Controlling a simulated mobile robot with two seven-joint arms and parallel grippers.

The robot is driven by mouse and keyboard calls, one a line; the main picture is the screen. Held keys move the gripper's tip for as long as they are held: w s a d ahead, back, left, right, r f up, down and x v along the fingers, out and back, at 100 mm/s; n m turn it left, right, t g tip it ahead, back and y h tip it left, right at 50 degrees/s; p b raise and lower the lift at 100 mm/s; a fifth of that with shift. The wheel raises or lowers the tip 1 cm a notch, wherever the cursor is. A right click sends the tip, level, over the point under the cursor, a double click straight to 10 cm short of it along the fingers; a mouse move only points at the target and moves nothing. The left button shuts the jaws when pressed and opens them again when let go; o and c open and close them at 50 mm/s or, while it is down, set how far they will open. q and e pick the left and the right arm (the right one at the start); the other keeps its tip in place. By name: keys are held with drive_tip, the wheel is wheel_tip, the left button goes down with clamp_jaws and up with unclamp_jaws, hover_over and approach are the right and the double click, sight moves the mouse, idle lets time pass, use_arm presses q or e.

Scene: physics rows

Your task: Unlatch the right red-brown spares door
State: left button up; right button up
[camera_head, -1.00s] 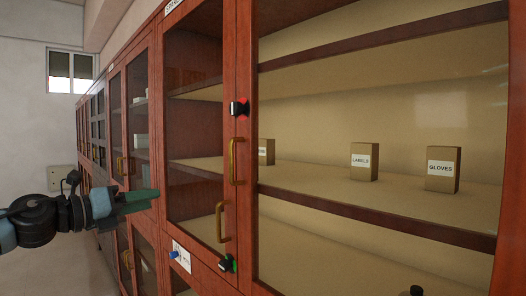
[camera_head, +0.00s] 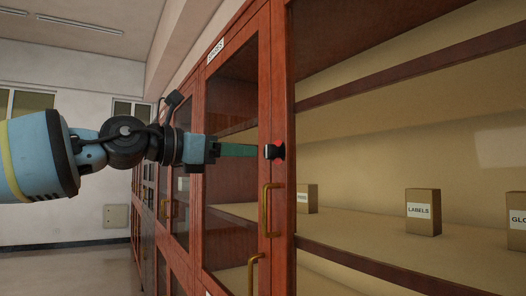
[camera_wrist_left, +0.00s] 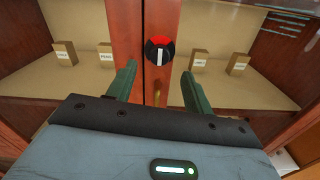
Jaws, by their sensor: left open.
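The right red-brown spares door (camera_head: 284,225) has a wide glass pane and a vertical brass handle (camera_head: 266,210). A black round latch knob (camera_head: 274,151) sits above that handle. In the left wrist view the knob (camera_wrist_left: 159,51) shows a red arc on top and an upright white bar. My left gripper (camera_head: 251,151) points at the knob, its green fingers level with it. In the wrist view the fingers stand open, one each side and short of the knob, with nothing between them. Contact cannot be told. My right gripper is out of view.
The left glass door (camera_head: 231,160) has its own brass handle (camera_head: 254,272). Behind the glass stand boxes, one marked LABELS (camera_head: 423,212). A SPARES sign (camera_head: 216,50) is above. More cabinets run back along the left, beside open floor (camera_head: 70,272).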

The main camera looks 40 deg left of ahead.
sight(266, 152)
use_arm(q)
drive_tip(key=shift+p+x, duration=0.3)
drive_tip(key=shift+x, duration=2.95)
drive_tip(key=c, duration=1)
